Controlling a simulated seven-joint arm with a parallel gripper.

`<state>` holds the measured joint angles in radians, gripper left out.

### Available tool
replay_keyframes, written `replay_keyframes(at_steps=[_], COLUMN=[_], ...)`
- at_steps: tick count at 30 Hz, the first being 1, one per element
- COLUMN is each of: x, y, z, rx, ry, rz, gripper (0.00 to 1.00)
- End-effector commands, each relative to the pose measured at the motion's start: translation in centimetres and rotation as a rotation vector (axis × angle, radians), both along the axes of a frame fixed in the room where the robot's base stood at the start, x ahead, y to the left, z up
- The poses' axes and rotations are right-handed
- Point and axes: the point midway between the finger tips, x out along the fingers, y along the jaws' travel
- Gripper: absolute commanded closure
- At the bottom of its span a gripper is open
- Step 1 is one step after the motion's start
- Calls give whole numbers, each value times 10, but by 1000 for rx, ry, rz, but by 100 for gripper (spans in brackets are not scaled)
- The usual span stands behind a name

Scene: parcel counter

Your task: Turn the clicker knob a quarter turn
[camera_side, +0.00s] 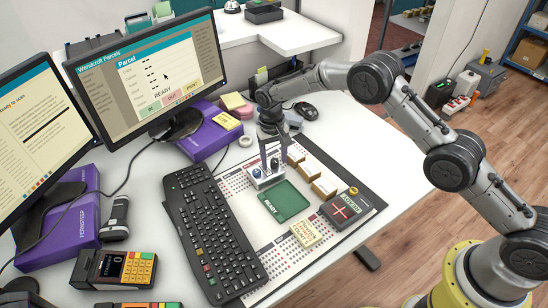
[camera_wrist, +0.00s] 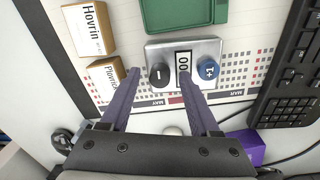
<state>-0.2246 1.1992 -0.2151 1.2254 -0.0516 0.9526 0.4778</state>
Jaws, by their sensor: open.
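The clicker (camera_wrist: 213,48) is a small metal box with a counter window reading 00, a black knob (camera_wrist: 159,75) with a pale line mark, and a blue +1 button (camera_wrist: 208,70). In the side view the clicker (camera_side: 266,182) sits on the desk mat behind the green tray. My gripper (camera_wrist: 158,73) is open, pointing down. In the wrist view its fingertips lie either side of the black knob, with a gap on both sides. In the side view my gripper (camera_side: 274,166) reaches the clicker's right part; I cannot tell whether the fingertips are level with the knob.
The green READY tray (camera_side: 285,202) lies in front of the clicker. Small boxes (camera_wrist: 90,30) stand close beside it. The keyboard (camera_side: 212,235) is to the left in the side view. A red-crossed pad (camera_side: 341,211) and yellow note (camera_side: 304,234) lie farther forward.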

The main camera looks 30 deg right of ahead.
Motion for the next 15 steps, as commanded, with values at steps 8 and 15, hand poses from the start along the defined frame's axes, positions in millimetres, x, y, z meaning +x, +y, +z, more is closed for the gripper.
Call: replay_keyframes(at_steps=[8,15], x=[0,0], y=[0,0], z=[0,0], rx=[0,0], ry=[0,0], rz=[0,0], gripper=[64,100])
